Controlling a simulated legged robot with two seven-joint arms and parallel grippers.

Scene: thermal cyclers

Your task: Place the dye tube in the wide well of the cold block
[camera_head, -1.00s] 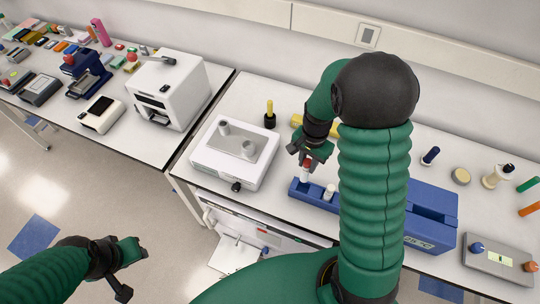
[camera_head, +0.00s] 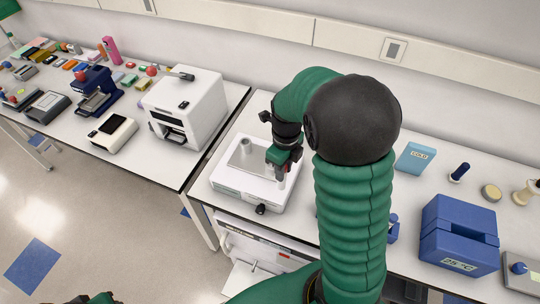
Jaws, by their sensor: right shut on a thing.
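My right gripper (camera_head: 284,160) is shut and points down over the right side of a white unit with a grey top plate (camera_head: 222,172). A small reddish and grey piece, which I take for the dye tube (camera_head: 281,171), shows just under the jaws. The fingers hide most of it, and I cannot tell whether it touches the unit. Only a sliver of my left gripper (camera_head: 92,299) shows at the bottom edge.
A blue box with a label (camera_head: 460,235) stands right of my arm. My arm hides much of the bench between. A dark blue tube (camera_head: 460,172) and a round tan disc (camera_head: 491,193) are further right. A white machine (camera_head: 186,108) stands on the left bench, across a gap.

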